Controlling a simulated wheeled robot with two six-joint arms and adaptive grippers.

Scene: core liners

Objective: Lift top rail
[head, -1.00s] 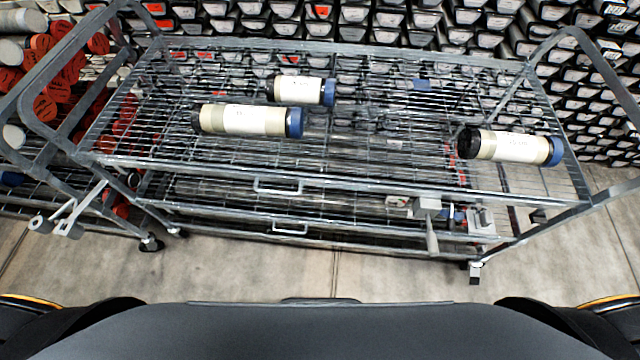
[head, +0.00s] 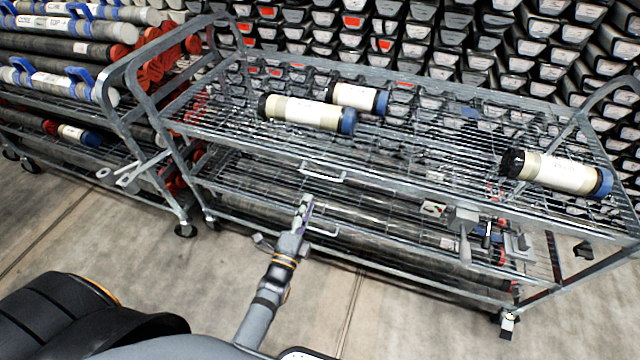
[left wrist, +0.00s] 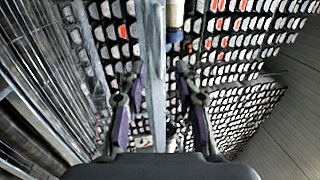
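The top rail (head: 400,187) is the grey metal bar along the front of the wire cart's upper shelf, with a small handle (head: 322,172) on it. My left gripper (head: 304,206) points up toward the rail and appears just below the handle in the head view. In the left wrist view, the fingers of my left gripper (left wrist: 158,75) are spread apart, with a grey bar (left wrist: 155,40) running between them in the picture. I cannot tell whether they touch it. Nothing is visibly held. My right gripper is not in view.
Three capped core liners lie on the upper shelf: one at left (head: 300,112), one behind it (head: 358,98), one at right (head: 560,172). A grey latch (head: 462,218) sits at the front right. Another cart (head: 70,95) stands left. The floor in front (head: 400,320) is clear.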

